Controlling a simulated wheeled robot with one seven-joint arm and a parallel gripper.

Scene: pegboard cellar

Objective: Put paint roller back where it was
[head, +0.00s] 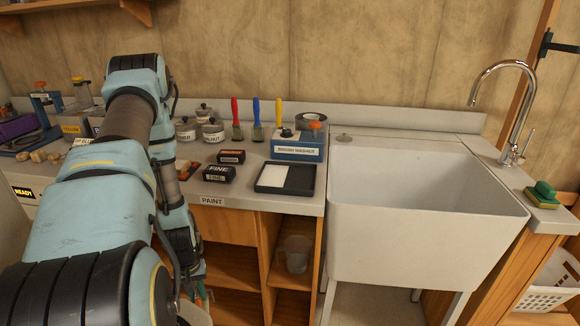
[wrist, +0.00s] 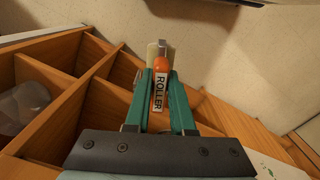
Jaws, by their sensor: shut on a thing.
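The paint roller (wrist: 160,93) shows in the wrist view with an orange handle, a label reading ROLLER and a pale, partly hidden head at its far end. My gripper (wrist: 161,76) has its green fingers shut on the handle. In the head view my arm hangs down in front of the bench at the left, and the gripper and roller are mostly hidden behind it, low by the cubbies. The wooden cubbies (wrist: 75,48) under the bench lie at the left of the wrist view. The frames do not show where the roller was before.
The bench carries a paint tray (head: 271,190), a brush washer (head: 297,150), dark FINE boxes (head: 219,173), several brushes and tins. A PAINT label (head: 212,201) marks its front edge. A clear jug (head: 294,254) stands in a cubby. The white sink (head: 420,235) is at right.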

